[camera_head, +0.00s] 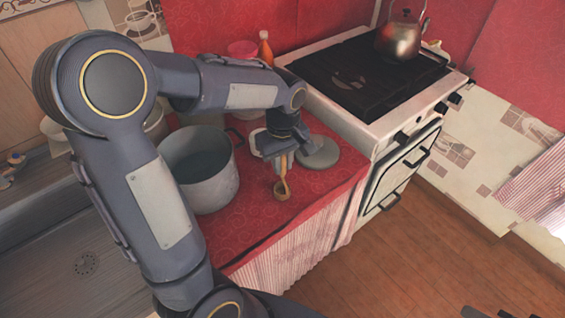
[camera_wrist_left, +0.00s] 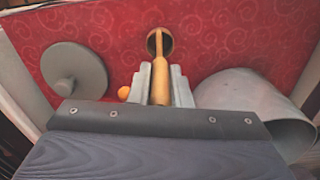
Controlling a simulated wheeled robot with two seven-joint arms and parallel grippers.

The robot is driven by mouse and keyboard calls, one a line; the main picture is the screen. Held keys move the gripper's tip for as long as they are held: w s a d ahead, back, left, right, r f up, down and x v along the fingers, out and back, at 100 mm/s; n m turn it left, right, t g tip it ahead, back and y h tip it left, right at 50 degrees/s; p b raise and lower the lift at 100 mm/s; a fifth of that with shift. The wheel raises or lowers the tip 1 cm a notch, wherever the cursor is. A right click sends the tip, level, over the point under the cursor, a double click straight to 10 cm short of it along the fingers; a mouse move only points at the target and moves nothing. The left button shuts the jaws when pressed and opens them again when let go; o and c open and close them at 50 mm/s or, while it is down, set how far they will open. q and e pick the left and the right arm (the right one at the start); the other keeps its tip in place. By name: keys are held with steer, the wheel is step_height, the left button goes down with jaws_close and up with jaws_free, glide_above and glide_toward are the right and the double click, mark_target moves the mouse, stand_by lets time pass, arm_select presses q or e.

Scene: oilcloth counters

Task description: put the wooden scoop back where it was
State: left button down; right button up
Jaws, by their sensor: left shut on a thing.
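The wooden scoop (camera_head: 282,188) hangs from my left gripper (camera_head: 281,158) over the red counter, its round bowl end lowest. My left gripper is shut on its handle. In the left wrist view the scoop (camera_wrist_left: 160,75) sits between the two fingers (camera_wrist_left: 160,88), with its bowl pointing away from the gripper over the red cloth. I cannot tell whether the bowl touches the cloth. My right gripper is not clearly in view.
A large grey pot (camera_head: 205,180) stands left of the scoop. A grey round lid (camera_head: 320,155) lies to its right. The stove (camera_head: 400,110) with a kettle (camera_head: 402,38) stands further right. The counter's front strip (camera_head: 290,215) is clear.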

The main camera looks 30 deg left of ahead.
arm_select(q)
steer(key=shift+f, duration=0.25)
steer(key=shift+f, duration=0.15)
steer(key=c, duration=1.3)
jaws_free()
steer(key=shift+c, duration=0.2)
